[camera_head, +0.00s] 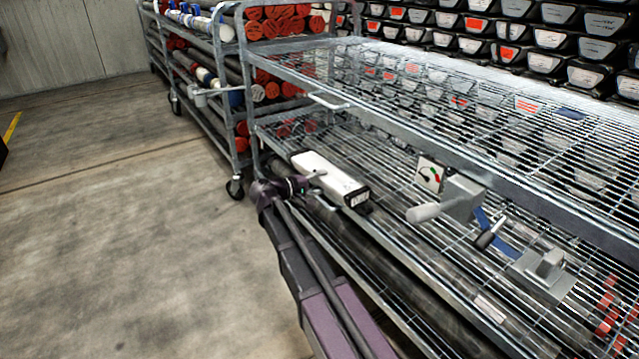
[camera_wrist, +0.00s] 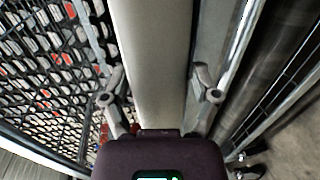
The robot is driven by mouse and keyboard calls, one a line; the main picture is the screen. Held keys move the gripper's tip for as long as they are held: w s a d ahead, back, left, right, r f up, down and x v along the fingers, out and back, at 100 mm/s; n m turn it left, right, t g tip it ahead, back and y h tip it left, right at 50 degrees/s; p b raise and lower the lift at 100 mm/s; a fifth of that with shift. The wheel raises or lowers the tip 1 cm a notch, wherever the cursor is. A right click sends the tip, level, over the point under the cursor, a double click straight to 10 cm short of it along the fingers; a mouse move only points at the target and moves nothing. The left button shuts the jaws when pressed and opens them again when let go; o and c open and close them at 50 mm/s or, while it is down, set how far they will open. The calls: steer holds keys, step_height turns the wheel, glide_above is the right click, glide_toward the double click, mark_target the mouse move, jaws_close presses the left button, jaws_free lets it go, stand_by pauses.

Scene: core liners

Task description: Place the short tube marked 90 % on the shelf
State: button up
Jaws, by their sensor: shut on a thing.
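A short white tube (camera_head: 330,178) with a dark end and a small label lies level at the wire shelf (camera_head: 395,185) under the top one. I cannot read the label. My gripper (camera_head: 316,178) is shut on this tube near its left end, coming in from the aisle side. In the wrist view, the pale tube (camera_wrist: 150,60) runs straight up the picture between the two fingers of my gripper (camera_wrist: 160,97). I cannot tell whether the tube touches the wires or hangs just above them.
A grey device with a crank handle (camera_head: 462,198) stands on the same shelf to the right. The top wire shelf (camera_head: 440,100) overhangs it. Long dark tubes (camera_head: 420,285) lie below. A trolley of red-capped tubes (camera_head: 270,90) stands behind. Floor (camera_head: 110,220) at left is clear.

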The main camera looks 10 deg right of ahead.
steer(key=shift+f, duration=0.2)
steer(key=o, duration=1.2)
steer(key=shift+c, duration=0.2)
steer(key=shift+r, duration=0.2)
steer(key=shift+a+r, duration=0.1)
steer(key=shift+r, duration=0.05)
steer(key=p+v, duration=0.2)
steer(key=v, duration=0.9)
steer(key=shift+s+a, duration=0.15)
steer(key=shift+a, duration=0.25)
